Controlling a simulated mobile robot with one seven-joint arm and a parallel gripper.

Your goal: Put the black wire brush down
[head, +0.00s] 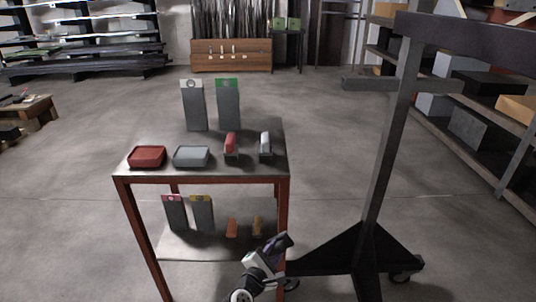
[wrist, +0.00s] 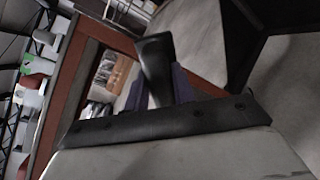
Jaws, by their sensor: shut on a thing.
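My gripper (head: 284,241) is low in the head view, in front of the table's right front leg and near lower-shelf height. In the wrist view my gripper (wrist: 157,85) has its dark fingers closed around the black wire brush (wrist: 155,62). Only a smooth black part of the brush shows, sticking up between the fingers; its bristles cannot be made out. In the head view the brush cannot be told apart from the dark fingers.
The red-framed table (head: 205,180) holds a red box (head: 147,156), a grey box (head: 191,156), a red-topped item (head: 231,145), a white-topped item (head: 265,144) and upright panels. Its lower shelf (head: 200,246) holds panels and small orange items. A dark wheeled frame (head: 378,170) stands right.

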